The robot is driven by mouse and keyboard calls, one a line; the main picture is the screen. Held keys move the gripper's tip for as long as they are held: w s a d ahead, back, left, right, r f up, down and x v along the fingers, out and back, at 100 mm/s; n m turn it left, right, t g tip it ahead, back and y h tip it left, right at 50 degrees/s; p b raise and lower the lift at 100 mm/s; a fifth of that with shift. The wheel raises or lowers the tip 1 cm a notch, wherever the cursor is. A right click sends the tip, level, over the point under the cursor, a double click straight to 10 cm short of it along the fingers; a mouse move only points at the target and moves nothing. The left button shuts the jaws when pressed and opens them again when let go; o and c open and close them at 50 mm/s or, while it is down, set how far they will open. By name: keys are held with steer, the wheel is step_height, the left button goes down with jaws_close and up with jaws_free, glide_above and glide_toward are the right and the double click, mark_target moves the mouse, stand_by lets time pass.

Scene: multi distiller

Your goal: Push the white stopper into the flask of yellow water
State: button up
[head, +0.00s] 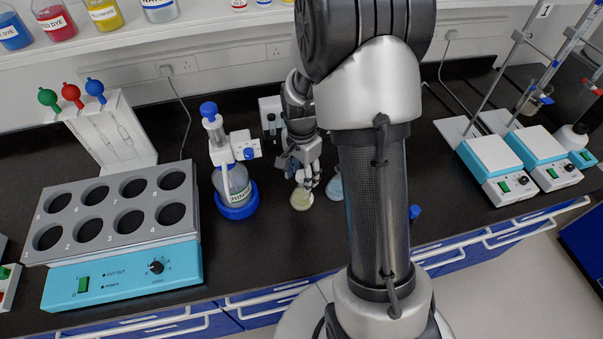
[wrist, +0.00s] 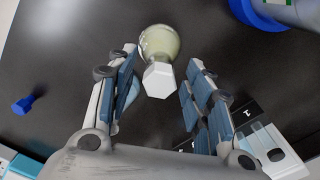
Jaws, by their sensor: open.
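The flask of yellow water (head: 300,200) stands on the black bench under my gripper (head: 306,178). In the wrist view the flask (wrist: 160,42) is seen from above, between and just beyond the fingertips. The white stopper (wrist: 158,80) has a hexagonal head and sits over the flask's mouth. How deep it sits in the neck cannot be told. My gripper (wrist: 161,58) is open, with one finger on each side of the stopper and visible gaps to both. In the head view the stopper is hidden by my gripper.
A flask of blue liquid (head: 335,185) stands close to the right. A bottle with a blue base (head: 237,212) and dispenser top stands to the left. A small blue stopper (wrist: 24,104) is on the bench. A heating block (head: 120,210) is further left.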

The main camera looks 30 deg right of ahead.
steer(key=shift+r, duration=0.1)
step_height(320, 180, up, 12)
stand_by(0.4)
stand_by(0.3)
steer(key=s+a+r+n+t, duration=0.2)
steer(key=s+a+r+n, duration=0.55)
steer(key=s+r, duration=0.2)
steer(key=s+a+r+n+t, duration=0.1)
steer(key=s+a+n, duration=0.4)
steer(key=s, duration=0.5)
steer(key=shift+r+n+t, duration=0.25)
steer(key=shift+n+t, duration=0.55)
steer(key=shift+n, duration=0.45)
